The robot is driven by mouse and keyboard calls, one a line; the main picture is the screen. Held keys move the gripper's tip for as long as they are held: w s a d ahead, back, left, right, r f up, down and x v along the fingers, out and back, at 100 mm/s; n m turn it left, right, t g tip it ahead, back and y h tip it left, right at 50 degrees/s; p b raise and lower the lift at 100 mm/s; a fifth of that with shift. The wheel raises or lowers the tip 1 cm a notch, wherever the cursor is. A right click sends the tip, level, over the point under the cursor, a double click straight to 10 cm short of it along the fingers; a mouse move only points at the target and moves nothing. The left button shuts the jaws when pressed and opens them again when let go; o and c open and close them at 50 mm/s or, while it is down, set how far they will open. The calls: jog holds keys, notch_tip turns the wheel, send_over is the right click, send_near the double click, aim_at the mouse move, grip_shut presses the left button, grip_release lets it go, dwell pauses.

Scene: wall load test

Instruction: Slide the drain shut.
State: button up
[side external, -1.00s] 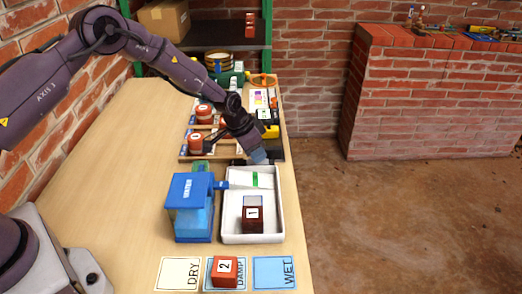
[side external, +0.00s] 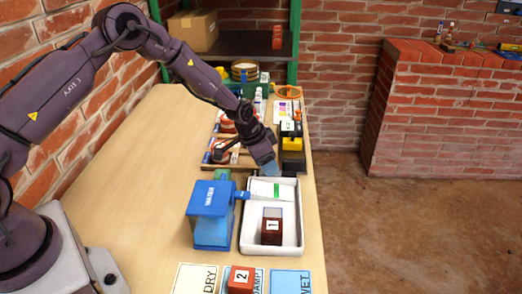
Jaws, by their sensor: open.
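A white tray (side external: 248,233) lies on the bench at the right edge. A small green strip (side external: 277,190) shows on the pale panel at its far end; I take this to be the drain slide, though its position is too small to tell. My gripper (side external: 271,171) is open and points down at the tray's far edge, just behind and left of the green strip. Its fingertips are small, and I cannot tell whether they touch anything. A dark red brick marked 1 (side external: 272,228) stands in the near part of the tray.
A blue water tank (side external: 211,215) stands left of the tray, its spout over the rim. Brick 2 (side external: 241,280) sits on the middle card, between the DRY card (side external: 194,280) and the WET card (side external: 291,283). Racks and bottles crowd behind my gripper. The bench's left is clear.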

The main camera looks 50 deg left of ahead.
jog(key=v, duration=1.2)
jog(key=shift+s+r, duration=0.2)
jog(key=shift+r, duration=0.05)
jog(key=s+d+r+n, duration=0.1)
jog(key=s+r, duration=0.5)
jog(key=s, duration=0.3)
jog(key=s+d+r+n+t+y, duration=0.1)
jog(key=s+r+n, duration=0.1)
jog(key=s+r, duration=0.4)
jog(key=s+d+r+n, duration=0.1)
jog(key=s+r, duration=0.5)
jog(key=s, duration=0.8)
jog(key=shift+d+r+t+y, duration=0.25)
jog(key=shift+d+t+y, duration=0.05)
jog(key=shift+d+y, duration=0.1)
jog(key=shift+s, duration=0.1)
